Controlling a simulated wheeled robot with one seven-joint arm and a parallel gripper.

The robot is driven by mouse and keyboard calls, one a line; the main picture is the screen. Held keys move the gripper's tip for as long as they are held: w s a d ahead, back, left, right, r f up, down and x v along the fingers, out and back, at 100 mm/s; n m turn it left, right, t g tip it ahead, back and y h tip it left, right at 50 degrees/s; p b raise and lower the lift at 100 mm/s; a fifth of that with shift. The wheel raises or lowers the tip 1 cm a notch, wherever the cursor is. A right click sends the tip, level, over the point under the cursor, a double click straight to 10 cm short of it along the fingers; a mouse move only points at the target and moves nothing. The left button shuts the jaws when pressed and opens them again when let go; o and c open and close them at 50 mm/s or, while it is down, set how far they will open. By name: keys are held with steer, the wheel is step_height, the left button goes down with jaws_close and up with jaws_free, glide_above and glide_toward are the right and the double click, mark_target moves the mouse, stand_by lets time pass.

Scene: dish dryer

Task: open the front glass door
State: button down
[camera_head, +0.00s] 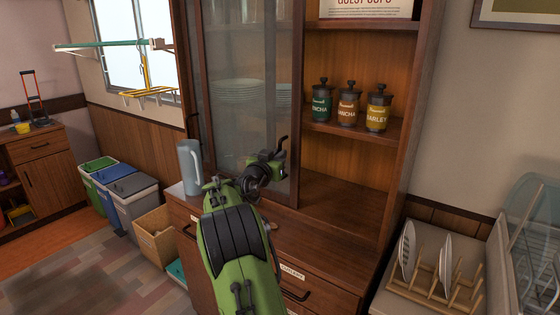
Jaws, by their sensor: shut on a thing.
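The front glass door (240,60) is a tall pane in a dark wooden frame on the left half of the wooden cabinet (405,130). Plates show dimly through its glass. The cabinet's right half is uncovered, with its shelves in plain sight. My green arm reaches up from the bottom middle. My gripper (275,160) is at the door's right frame upright, at mid-height, and is shut at that frame. The exact grip is small, dark and partly hidden by my wrist, so I cannot tell whether it holds a handle or the frame edge.
Three labelled canisters (347,105) stand on the open shelf. A grey-blue pitcher (190,165) stands on the ledge left of my arm. Drawers (300,280) lie below. Bins (130,195) and a cardboard box (157,235) are at left. A dish rack (430,285) and a curved clear cover (540,235) are at right.

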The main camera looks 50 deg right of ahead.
steer(key=shift+w+a, duration=0.1)
steer(key=shift+w, duration=0.45)
steer(key=c, duration=1.2)
jaws_free()
steer(key=shift+s, duration=0.1)
steer(key=b+v, duration=0.1)
steer(key=v, duration=1.4)
steer(key=shift+s+a, duration=0.1)
steer(key=shift+a, duration=0.25)
